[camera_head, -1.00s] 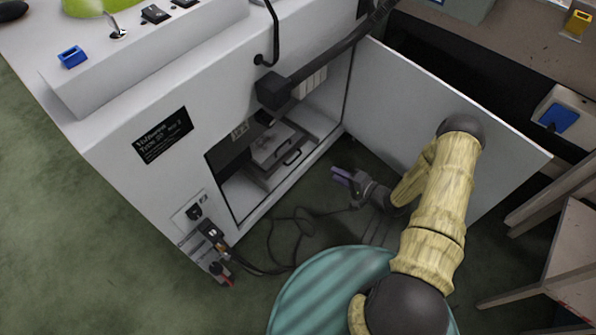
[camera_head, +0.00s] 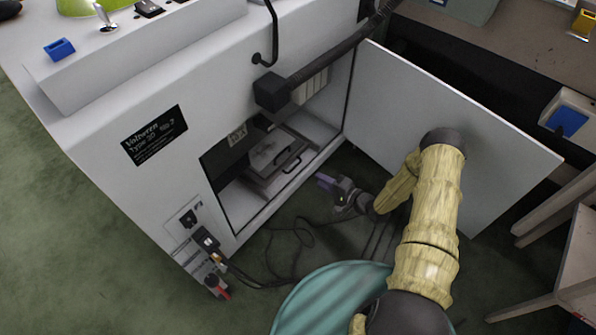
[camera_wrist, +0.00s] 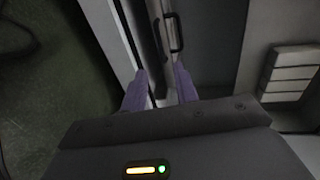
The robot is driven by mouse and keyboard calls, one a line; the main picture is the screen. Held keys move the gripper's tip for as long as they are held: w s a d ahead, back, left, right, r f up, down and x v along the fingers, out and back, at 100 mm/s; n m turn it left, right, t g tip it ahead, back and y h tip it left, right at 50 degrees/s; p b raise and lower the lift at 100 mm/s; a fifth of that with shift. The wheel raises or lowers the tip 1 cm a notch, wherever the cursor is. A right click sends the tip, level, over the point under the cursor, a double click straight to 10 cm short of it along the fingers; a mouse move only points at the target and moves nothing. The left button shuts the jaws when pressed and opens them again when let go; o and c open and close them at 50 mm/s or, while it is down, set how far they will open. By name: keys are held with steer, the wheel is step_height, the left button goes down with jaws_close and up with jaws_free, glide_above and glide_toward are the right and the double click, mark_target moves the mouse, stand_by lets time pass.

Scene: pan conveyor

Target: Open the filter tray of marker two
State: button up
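The filter tray (camera_head: 262,179) is a low grey drawer with a dark handle (camera_head: 292,166), inside the open lower compartment of the white machine (camera_head: 110,110). A grey box with another dark handle sits above it. My gripper (camera_head: 327,183) has purple fingers and is outside the compartment, to the right of the tray handle in the head view. In the wrist view my gripper (camera_wrist: 158,82) has its fingers apart with nothing between them. A dark handle (camera_wrist: 173,34) is ahead of the fingertips, apart from them. I cannot tell whether the tray is slid out.
The compartment's door (camera_head: 450,130) stands wide open to the right, close beside my arm. A black hose (camera_head: 340,55) runs above the opening. Cables (camera_head: 290,240) lie on the green floor below. A teal round object is at the bottom. Tables stand at the right.

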steer(key=b+x, duration=0.4)
steer(key=x, duration=0.7)
steer(key=shift+w+a+b, duration=0.15)
steer(key=shift+a+b, duration=0.05)
steer(key=shift+b, duration=0.2)
jaws_close()
